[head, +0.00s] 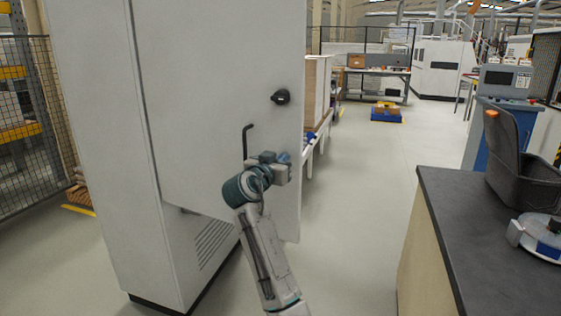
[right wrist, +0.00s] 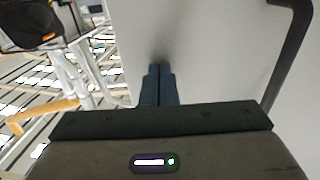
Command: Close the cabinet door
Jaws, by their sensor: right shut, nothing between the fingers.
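The tall light-grey cabinet (head: 100,130) stands at the left in the head view. Its door (head: 215,70) stands ajar, with its free right edge out past the cabinet body below. The door carries a black knob (head: 280,97) and a dark bar handle (head: 246,140); a dark bar also shows at the right of the right wrist view (right wrist: 288,55). My right gripper (head: 284,160) is shut and empty at the door face, below the knob and right of the handle. In the right wrist view its fingertips (right wrist: 158,72) point at the door panel (right wrist: 205,60); contact is unclear. My left gripper is out of view.
A dark-topped counter (head: 480,235) with a grey bin (head: 525,165) stands at the right. Open floor (head: 350,200) lies between it and the door. A low rack with boxes (head: 318,100) stands behind the door. A mesh fence (head: 30,140) is at far left.

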